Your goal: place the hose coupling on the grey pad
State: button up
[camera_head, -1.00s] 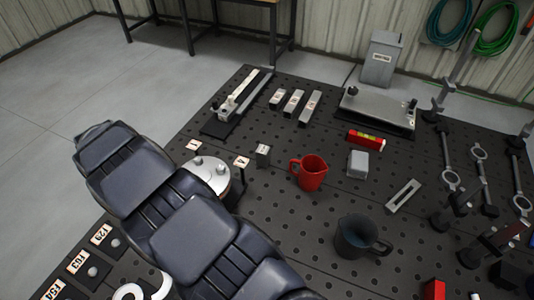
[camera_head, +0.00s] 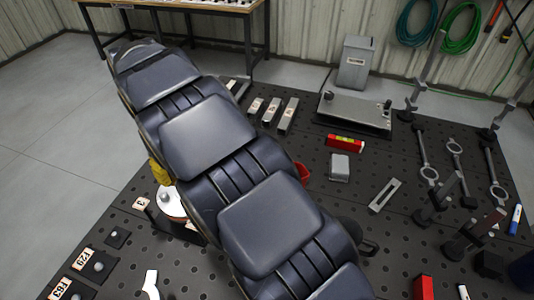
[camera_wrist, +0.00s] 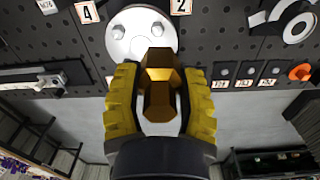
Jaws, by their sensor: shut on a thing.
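My gripper (camera_wrist: 160,78) has thick yellow fingers and is shut on a brass hose coupling with hexagonal faces (camera_wrist: 159,90). In the wrist view the coupling overlaps the lower edge of a round pale grey plate with bolt heads (camera_wrist: 130,38); its height above the plate cannot be told. In the head view only a bit of yellow finger (camera_head: 160,172) shows beside my arm, near this plate (camera_head: 171,201), and the coupling is hidden. I cannot say for sure whether this plate is the grey pad.
Number cards (camera_head: 141,203) stand by the plate. Small labelled square pads (camera_head: 98,267) lie front left. A grey block (camera_head: 340,165), a red level (camera_head: 345,144) and a slotted bar (camera_head: 384,195) lie right of my arm. My arm mostly hides a red mug (camera_head: 302,172) and a dark mug (camera_head: 366,242).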

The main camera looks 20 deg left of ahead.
jog(key=w+d+m, duration=0.3)
jog(key=w+d, duration=0.4)
jog(key=d, duration=0.3)
jog(key=w+d+m, duration=0.4)
jog(key=w+d, duration=0.2)
jog(key=d, duration=0.3)
jog(key=w+d+m, duration=0.2)
jog(key=d+m, duration=0.2)
jog(key=d, duration=1.2)
jog(key=f, duration=0.3)
jog(key=w+f, duration=0.1)
jog(key=f, duration=0.1)
jog(key=shift+a+f, duration=0.25)
jog(key=w+f, duration=0.1)
jog(key=w, duration=0.1)
jog(key=w+f, duration=0.1)
jog(key=w, duration=0.2)
jog(key=w+a+f, duration=0.1)
jog(key=w+f, duration=0.1)
jog(key=w, duration=0.1)
jog(key=shift+w+a, duration=0.1)
jog(key=shift+w, duration=0.1)
send_over(339, 171)
notch_tip(339, 171, down, 5)
jog(key=shift+s, duration=0.15)
jog(key=shift+w+f, duration=0.2)
jog(key=shift+f, duration=1.75)
